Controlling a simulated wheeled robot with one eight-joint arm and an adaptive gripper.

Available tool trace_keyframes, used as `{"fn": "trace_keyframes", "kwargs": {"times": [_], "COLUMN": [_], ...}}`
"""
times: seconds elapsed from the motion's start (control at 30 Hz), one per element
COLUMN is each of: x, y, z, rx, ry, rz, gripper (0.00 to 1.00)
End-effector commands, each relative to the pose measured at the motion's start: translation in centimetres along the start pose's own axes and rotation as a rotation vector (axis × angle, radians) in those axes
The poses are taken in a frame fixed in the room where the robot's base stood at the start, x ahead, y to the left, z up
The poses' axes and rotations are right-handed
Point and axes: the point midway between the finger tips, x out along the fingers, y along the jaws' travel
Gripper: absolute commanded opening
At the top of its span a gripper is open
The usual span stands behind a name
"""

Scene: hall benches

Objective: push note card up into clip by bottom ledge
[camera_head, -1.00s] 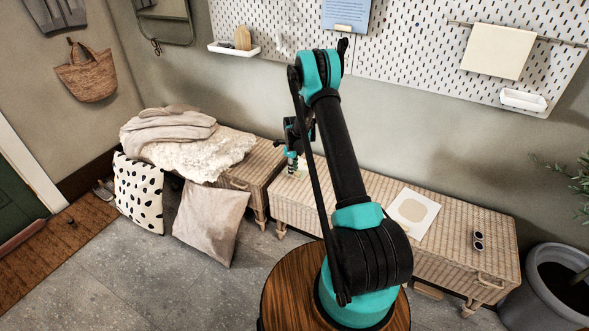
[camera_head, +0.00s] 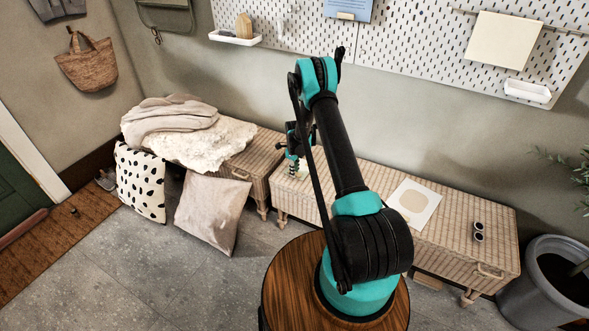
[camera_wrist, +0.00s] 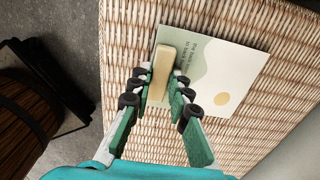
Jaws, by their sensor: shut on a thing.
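The note card (camera_wrist: 215,82) shows in the wrist view, pale with green hills, a yellow disc and some text, with the woven bench top behind it. A light wooden ledge (camera_wrist: 161,62) runs along its left edge. My gripper (camera_wrist: 160,76) is shut on this ledge, one finger on each side. In the head view my gripper (camera_head: 293,165) is low over the left end of the long wicker bench (camera_head: 460,262), with my arm partly covering that area. A blue sheet (camera_head: 349,8) with a small wooden piece at its lower edge is on the pegboard. I cannot tell which part is the clip.
A white sheet with a beige disc (camera_head: 413,204) and dark glasses (camera_head: 478,232) lie on the bench. The pegboard (camera_head: 410,40) carries a cream cloth (camera_head: 503,40) and white trays.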

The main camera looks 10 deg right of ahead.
Motion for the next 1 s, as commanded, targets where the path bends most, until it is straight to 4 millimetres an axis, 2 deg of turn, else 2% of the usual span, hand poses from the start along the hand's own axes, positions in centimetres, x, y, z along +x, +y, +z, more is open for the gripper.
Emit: {"fn": "trace_keyframes", "kwargs": {"times": [0.4, 0.43, 0.6, 0.87, 1.0], "x": [0.38, 0.38, 0.37, 0.34, -0.32], "y": [0.01, 0.01, 0.01, 0.01, 0.00], "z": [-0.01, -0.01, -0.01, 0.00, 0.00], "rx": [0.000, 0.000, 0.000, 0.000, 0.000], "ry": [0.000, 0.000, 0.000, 0.000, 0.000], "rz": [0.000, 0.000, 0.000, 0.000, 0.000], "gripper": [0.00, 0.21, 0.42, 0.42, 0.42]}}
